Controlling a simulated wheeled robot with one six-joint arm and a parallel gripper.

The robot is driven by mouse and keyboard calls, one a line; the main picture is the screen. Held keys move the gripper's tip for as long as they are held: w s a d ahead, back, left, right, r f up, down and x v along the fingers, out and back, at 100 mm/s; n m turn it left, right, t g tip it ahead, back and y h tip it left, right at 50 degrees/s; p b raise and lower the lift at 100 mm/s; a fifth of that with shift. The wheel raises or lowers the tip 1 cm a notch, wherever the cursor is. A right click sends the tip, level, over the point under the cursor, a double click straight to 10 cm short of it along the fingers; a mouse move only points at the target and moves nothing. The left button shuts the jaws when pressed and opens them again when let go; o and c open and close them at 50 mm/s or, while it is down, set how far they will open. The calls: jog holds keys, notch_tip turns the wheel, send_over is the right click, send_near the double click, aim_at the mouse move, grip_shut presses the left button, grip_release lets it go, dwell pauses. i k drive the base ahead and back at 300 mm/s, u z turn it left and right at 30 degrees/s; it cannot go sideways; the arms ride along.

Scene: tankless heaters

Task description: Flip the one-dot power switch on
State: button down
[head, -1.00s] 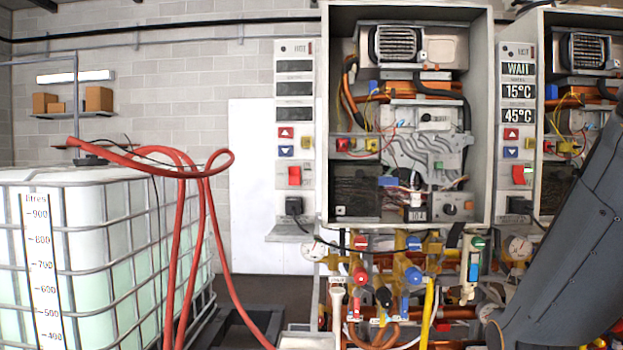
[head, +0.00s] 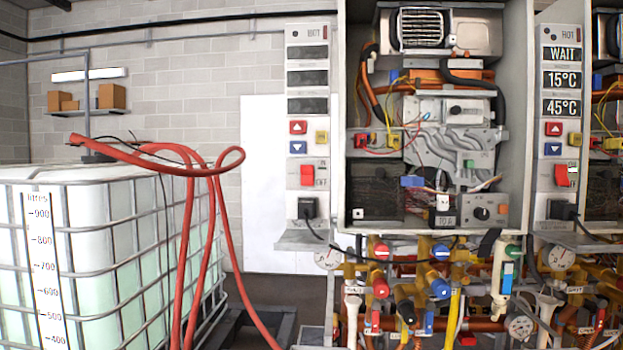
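Two red power switches show in the head view, one on each heater's control panel. The left switch (head: 307,176) sits on the left panel (head: 307,130), below red and blue arrow buttons. That panel's three displays (head: 307,78) are dark. The right switch (head: 563,176) sits on the right panel (head: 561,140), whose displays (head: 562,79) are lit with WAIT, 15°C and 45°C. My gripper is not in view.
An open heater cabinet (head: 346,150) stands right of the left panel. Black plugs (head: 307,208) sit below the switches. Crowded pipes and coloured valves (head: 405,290) run underneath. A caged white tank (head: 105,260) with a looping red hose (head: 200,260) stands at left.

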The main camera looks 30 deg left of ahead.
aim_at(306, 170)
jog(key=k, duration=0.4)
jog(key=u, duration=0.9)
